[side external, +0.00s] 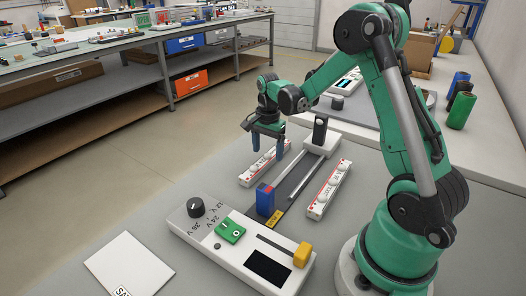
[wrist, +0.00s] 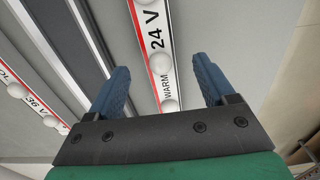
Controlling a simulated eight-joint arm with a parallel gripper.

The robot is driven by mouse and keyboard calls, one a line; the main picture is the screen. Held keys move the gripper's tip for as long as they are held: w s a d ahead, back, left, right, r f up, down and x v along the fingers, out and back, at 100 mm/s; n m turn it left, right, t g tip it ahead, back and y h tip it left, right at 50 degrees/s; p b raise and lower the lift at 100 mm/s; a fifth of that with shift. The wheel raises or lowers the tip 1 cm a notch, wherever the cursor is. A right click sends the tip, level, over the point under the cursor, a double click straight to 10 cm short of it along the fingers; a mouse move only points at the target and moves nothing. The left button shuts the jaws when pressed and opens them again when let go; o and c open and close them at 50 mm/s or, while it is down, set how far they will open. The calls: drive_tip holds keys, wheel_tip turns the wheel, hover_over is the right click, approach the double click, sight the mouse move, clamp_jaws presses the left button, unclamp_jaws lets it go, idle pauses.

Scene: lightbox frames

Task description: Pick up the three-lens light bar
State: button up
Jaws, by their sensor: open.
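Two white light bars with red edge stripes and round white lenses lie on the grey table. The left one (side external: 250,176) in the side view is below my gripper (side external: 268,153), and its far part is partly hidden by the fingers. In the wrist view the bar (wrist: 156,50) marked "24 V" and "WARM" runs between the open blue fingers of my gripper (wrist: 160,68), with a gap on each side. The other bar (side external: 328,190), to the right, shows what look like three lenses. A bar (wrist: 32,103) marked "36 V" is at the wrist view's left. I cannot tell the near bar's full lens count.
A dark rail with a red-and-blue block (side external: 265,200) lies between the bars. A control box (side external: 240,250) with a black knob, green piece and yellow slider stands in front. A white card (side external: 128,265) lies at front left. Dark green and blue cylinders stand at the right.

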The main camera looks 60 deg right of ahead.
drive_tip(key=shift+f, duration=1.2)
drive_tip(key=shift+c, duration=0.3)
clamp_jaws()
